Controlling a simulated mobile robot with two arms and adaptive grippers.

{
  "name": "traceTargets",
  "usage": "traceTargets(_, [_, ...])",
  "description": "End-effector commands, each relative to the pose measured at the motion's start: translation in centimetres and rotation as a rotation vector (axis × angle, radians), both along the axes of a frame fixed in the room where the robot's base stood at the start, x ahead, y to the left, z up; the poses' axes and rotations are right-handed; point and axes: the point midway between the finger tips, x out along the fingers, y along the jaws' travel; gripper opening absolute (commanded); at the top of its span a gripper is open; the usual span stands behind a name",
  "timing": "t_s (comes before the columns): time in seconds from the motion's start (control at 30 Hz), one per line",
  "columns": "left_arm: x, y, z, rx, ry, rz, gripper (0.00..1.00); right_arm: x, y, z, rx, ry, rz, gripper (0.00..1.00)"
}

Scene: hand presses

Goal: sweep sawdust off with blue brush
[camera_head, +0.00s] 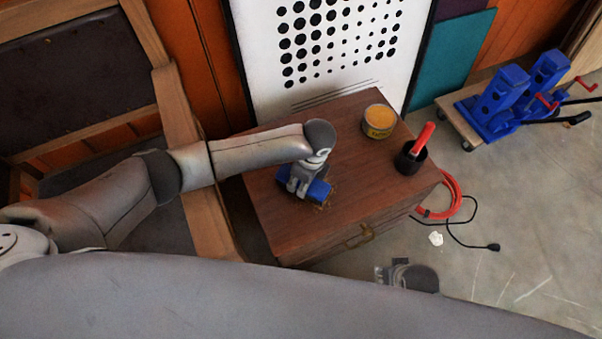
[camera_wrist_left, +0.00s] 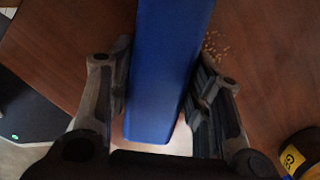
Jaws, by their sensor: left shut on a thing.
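The blue brush (camera_head: 318,190) is on the brown cabinet top (camera_head: 289,221), near its left side, in the head view. My left gripper (camera_head: 303,188) is shut on it from above. In the left wrist view the brush's blue body (camera_wrist_left: 168,65) lies between the two fingers of the left gripper (camera_wrist_left: 160,95). A little sawdust (camera_wrist_left: 216,48) lies as tan specks on the wood to the right of the brush.
A yellow-topped tin (camera_head: 379,121) and a black cup (camera_head: 411,158) with a red-handled tool stand at the cabinet's right side. A red hose (camera_head: 452,196) and black cable lie on the floor. Blue presses (camera_head: 500,100) stand on a dolly at the upper right.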

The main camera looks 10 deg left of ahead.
Motion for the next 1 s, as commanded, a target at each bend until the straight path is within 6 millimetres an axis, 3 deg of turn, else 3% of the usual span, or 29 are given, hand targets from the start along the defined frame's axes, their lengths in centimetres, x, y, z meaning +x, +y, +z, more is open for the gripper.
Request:
traceTargets(0.43, [-0.9, -0.5, -0.1, 0.001, 0.002, -0.002, 0.27, -0.9, -0.1, -2.2, -0.001, 0.014, 0.002, 0.40])
traceTargets(1.0, [-2.5, -1.6, 0.0, 0.000, 0.004, -0.003, 0.27, -3.6, -0.5, -6.5, -0.005, 0.043, 0.008, 0.40])
